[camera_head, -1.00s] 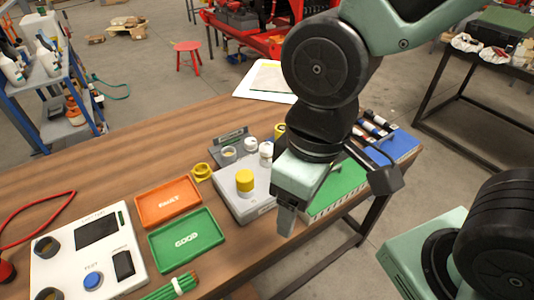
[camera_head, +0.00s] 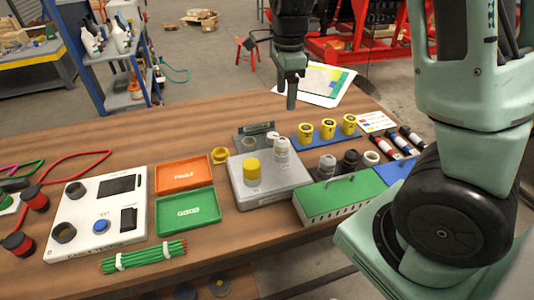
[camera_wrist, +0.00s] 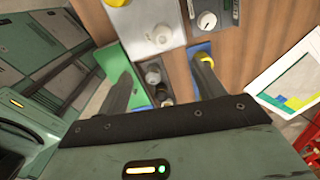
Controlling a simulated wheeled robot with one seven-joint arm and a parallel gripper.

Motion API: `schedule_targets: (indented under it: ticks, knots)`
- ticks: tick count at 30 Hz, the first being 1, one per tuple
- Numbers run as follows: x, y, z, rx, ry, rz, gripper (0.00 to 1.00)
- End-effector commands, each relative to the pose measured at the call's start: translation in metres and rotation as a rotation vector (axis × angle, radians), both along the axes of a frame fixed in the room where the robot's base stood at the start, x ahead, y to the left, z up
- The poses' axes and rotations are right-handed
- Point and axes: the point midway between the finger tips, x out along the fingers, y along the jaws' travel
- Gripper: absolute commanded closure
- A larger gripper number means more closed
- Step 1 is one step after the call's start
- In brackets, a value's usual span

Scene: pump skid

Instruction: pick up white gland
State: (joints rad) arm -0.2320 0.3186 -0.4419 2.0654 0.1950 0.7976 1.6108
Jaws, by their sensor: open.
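A white gland (camera_head: 281,148) stands upright on the grey box (camera_head: 239,190), behind and right of a yellow cylinder (camera_head: 252,172). In the wrist view a white round piece (camera_wrist: 161,35) stands on the grey box, beyond my fingers.
Orange (camera_head: 183,174) and green (camera_head: 188,210) trays lie left.

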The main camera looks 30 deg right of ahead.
Motion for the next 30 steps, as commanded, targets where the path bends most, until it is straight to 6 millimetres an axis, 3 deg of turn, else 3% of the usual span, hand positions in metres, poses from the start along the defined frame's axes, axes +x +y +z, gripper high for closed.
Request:
schedule_targets:
  ticks: [5, 18, 30]
  knots:
    - [0.001, -0.007, -0.017, -0.006, 0.005, -0.048, 0.32]
    - [0.001, -0.007, -0.104, -0.005, 0.003, -0.043, 0.32]
    - [0.002, -0.006, -0.141, -0.004, 0.003, -0.042, 0.32]
